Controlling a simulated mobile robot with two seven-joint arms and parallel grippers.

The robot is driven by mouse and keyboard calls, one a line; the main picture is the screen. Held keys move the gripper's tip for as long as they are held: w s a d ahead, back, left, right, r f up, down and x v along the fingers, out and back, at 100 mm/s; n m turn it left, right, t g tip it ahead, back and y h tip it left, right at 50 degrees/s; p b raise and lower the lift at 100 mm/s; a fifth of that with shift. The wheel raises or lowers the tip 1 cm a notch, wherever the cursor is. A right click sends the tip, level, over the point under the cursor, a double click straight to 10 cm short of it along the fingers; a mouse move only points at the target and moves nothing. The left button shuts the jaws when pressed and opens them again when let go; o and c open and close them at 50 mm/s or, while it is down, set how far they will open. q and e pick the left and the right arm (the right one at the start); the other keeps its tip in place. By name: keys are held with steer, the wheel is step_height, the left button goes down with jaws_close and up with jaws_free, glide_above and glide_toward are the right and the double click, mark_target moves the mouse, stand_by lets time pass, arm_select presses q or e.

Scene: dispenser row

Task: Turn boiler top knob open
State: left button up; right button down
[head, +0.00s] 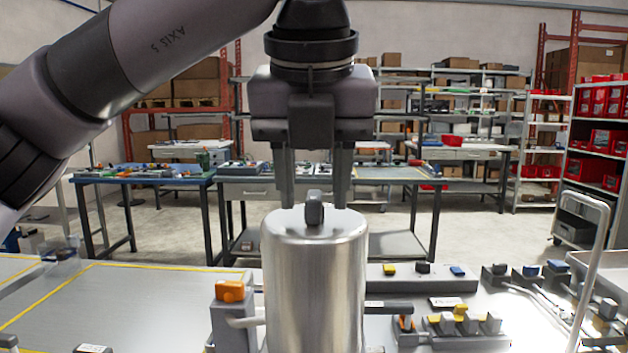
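The boiler (314,285) is a shiny metal cylinder standing at the front middle of the table in the head view. Its top knob (314,212) is a small dark grey upright piece at the centre of the lid. My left gripper (314,204) points straight down over the boiler. Its two fingers are spread apart, with a clear gap between them. The fingertips appear on either side of the knob, with space showing to both sides of it. Whether the tips are level with the knob in depth is hard to tell. My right gripper is not in view.
An orange-topped grey device (230,291) stands close left of the boiler. Right of it are a long box with yellow, black and blue buttons (422,280) and a block of several switches (464,322). The yellow-lined tabletop (130,300) at left is mostly clear.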

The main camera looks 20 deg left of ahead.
mark_target(312, 233)
arm_select(q)
steer(key=p+v, duration=0.1)
steer(key=v, duration=0.6)
stand_by(0.4)
steer(key=shift+r, duration=0.1)
steer(key=shift+s, duration=0.1)
